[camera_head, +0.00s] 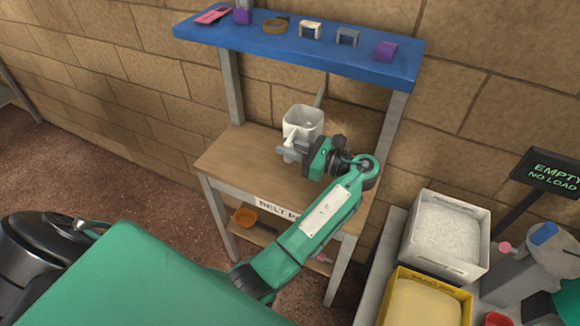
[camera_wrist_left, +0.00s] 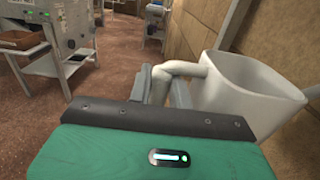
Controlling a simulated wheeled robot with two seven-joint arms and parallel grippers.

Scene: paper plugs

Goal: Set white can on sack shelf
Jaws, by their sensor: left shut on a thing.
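The white can (camera_head: 304,119), an open-topped, square-sided vessel with a handle, is at the wooden bench under the blue shelf. My left gripper (camera_head: 288,150) is shut on its handle. In the left wrist view the can (camera_wrist_left: 250,92) is at the right, and its handle (camera_wrist_left: 165,74) runs between the fingers of my left gripper (camera_wrist_left: 162,88). The can looks about upright. I cannot tell whether its base touches the bench top (camera_head: 230,158). The bench's front label reads "BELT P" and my arm hides the rest. No label reading "sack" is visible. My right gripper is not in view.
A blue shelf (camera_head: 290,42) with several small items hangs above the bench. An orange bowl (camera_head: 244,217) is on the lower shelf. At right are a white bin (camera_head: 447,232), a yellow bin (camera_head: 425,300) and a dark "EMPTY NO LOAD" sign (camera_head: 553,174). A brick wall stands behind.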

